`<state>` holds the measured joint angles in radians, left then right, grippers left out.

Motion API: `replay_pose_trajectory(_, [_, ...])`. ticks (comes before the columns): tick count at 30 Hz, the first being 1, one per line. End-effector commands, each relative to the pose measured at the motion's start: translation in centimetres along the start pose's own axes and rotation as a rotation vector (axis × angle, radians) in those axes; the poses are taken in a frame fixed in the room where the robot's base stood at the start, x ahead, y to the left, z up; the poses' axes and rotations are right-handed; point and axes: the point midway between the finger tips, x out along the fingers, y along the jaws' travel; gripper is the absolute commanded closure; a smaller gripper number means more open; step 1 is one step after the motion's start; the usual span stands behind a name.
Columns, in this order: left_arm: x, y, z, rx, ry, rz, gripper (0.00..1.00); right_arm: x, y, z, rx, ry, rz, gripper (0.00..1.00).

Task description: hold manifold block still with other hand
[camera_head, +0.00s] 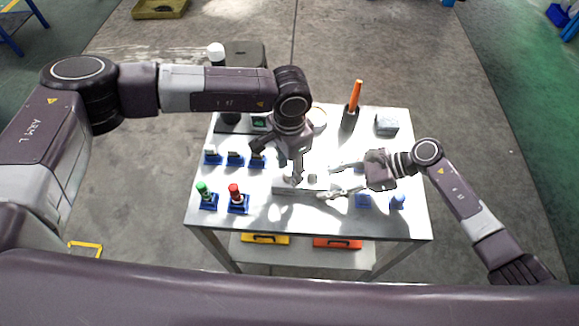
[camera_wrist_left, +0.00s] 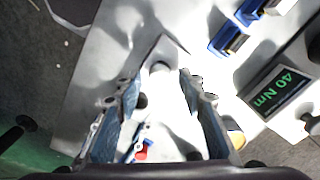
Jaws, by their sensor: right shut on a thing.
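The pale manifold block (camera_head: 300,190) lies on the table near its front middle. It is washed out by glare, so its edges are hard to make out. My right gripper (camera_head: 333,181) comes in from the right, its two fingers apart on either side of the block's right end and shut on it. My left gripper (camera_head: 294,177) points down over the block. In the left wrist view, its fingers (camera_wrist_left: 160,90) are spread with a gap between them. A small grey round part (camera_wrist_left: 160,68) shows beyond the fingertips.
Blue stands with green (camera_head: 202,189) and red (camera_head: 235,192) tops sit at the table's left. A 40 Nm display (camera_wrist_left: 278,91) stands behind. An orange-handled tool (camera_head: 355,97) and grey box (camera_head: 387,123) are at the back right. Small blue items (camera_head: 397,202) lie front right.

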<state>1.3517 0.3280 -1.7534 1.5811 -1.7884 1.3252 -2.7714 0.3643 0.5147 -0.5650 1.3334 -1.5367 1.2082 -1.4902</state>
Motion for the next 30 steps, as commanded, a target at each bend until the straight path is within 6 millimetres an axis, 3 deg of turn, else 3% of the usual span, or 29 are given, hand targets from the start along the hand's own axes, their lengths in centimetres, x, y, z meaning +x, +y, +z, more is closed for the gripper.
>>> replay_pose_trajectory(6, [0.02, 0.01, 0.02, -0.244, -0.001, 0.001, 0.63, 0.0, 0.0, 0.04, 0.0, -0.001, 0.0, 0.94])
replay_pose_trajectory(13, [-0.01, -0.01, -0.01, -0.356, 0.0, 0.001, 0.63, 0.0, 0.0, 0.03, 0.0, -0.001, 0.0, 0.94])
replay_pose_trajectory(21, [0.02, -0.03, 0.0, -0.672, -0.001, 0.0, 0.63, 0.0, 0.0, 0.03, 0.0, -0.001, 0.0, 0.94])
replay_pose_trajectory(30, [0.01, -0.02, 0.0, -0.849, -0.001, 0.001, 0.63, -0.01, 0.0, 0.03, 0.0, -0.001, 0.0, 0.94])
